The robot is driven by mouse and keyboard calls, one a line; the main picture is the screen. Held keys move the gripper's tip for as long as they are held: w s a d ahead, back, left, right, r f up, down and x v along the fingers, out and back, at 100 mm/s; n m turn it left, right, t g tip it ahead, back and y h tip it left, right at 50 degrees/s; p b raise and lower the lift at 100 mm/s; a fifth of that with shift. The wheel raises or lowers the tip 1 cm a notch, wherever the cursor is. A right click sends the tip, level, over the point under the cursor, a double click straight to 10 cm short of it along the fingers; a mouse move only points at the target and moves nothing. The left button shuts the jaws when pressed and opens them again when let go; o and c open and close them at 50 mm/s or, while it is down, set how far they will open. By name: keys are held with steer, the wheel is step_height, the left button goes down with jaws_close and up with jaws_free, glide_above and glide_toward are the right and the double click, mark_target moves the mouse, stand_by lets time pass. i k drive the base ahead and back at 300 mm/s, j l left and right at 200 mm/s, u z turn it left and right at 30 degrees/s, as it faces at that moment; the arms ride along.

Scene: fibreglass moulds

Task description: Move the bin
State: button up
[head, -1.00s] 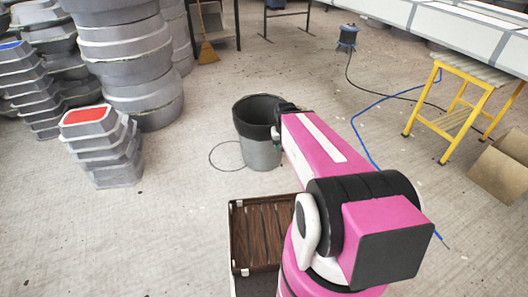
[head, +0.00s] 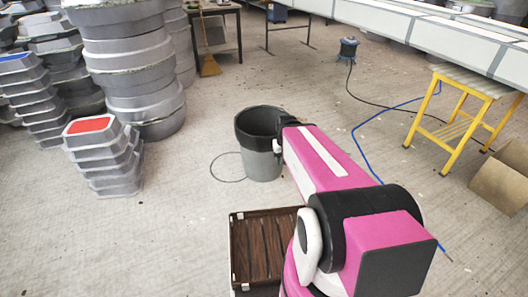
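The bin (head: 264,167) is a grey, round, open-topped bucket with a black upper band. It stands upright on the floor, left of my pink arm. My gripper (head: 280,134) is at the right side of the bin's rim, at the end of the arm. Its fingers are small, dark and partly hidden by the arm. I cannot tell whether they are closed on the rim. A thin dark circle (head: 212,170) is marked on the floor just left of the bin, and the bin stands at its right edge.
Stacked grey moulds, one topped red (head: 89,125), stand at the left. A broom (head: 209,66) leans by a table. A yellow trestle (head: 458,125) and a cardboard box (head: 502,177) are at the right. A blue hose (head: 362,148) crosses the floor. Floor behind the bin is clear.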

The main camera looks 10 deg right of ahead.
mark_target(255, 127)
steer(key=i+j+u, duration=0.1)
steer(key=i, duration=0.55)
steer(key=i+j+u, duration=0.15)
steer(key=i, duration=0.5)
steer(key=j, duration=0.1)
